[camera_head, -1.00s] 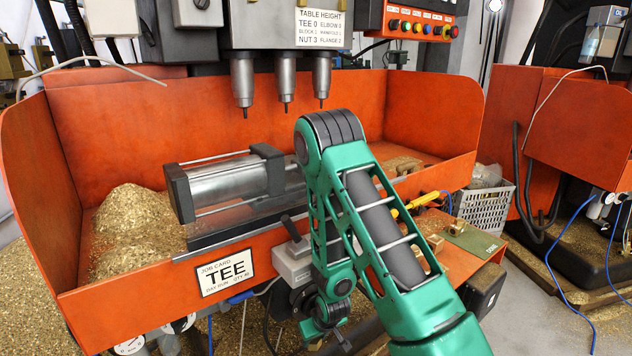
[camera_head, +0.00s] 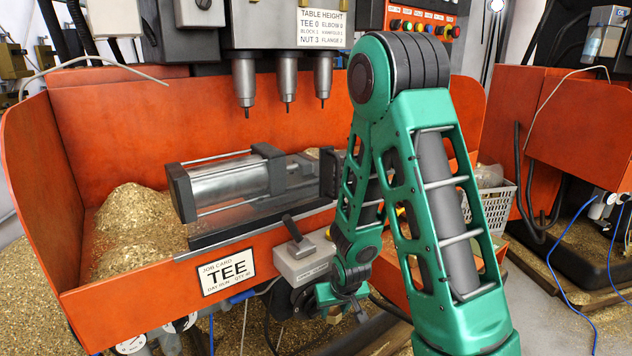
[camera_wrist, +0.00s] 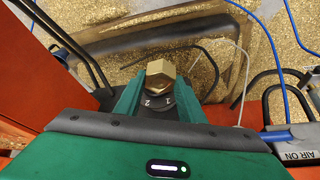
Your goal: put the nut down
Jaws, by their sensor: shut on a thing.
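The brass hex nut (camera_wrist: 160,74) shows in the wrist view between the tips of the two green fingers. My gripper (camera_wrist: 158,88) is shut on it. A dark dial marked 1 and 2 (camera_wrist: 157,104) shows just below the nut in that view, between the fingers; I cannot tell the gap between them. In the head view my gripper (camera_head: 340,296) is low in front of the orange tray, right of the grey lever box.
A grey lever box (camera_head: 303,262) is close to my gripper at the tray's front. The orange tray (camera_head: 110,312) holds brass chips and a clamped cylinder (camera_head: 228,180). Blue hoses (camera_wrist: 270,45) and a chip-covered floor (camera_wrist: 215,65) lie beyond the nut in the wrist view.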

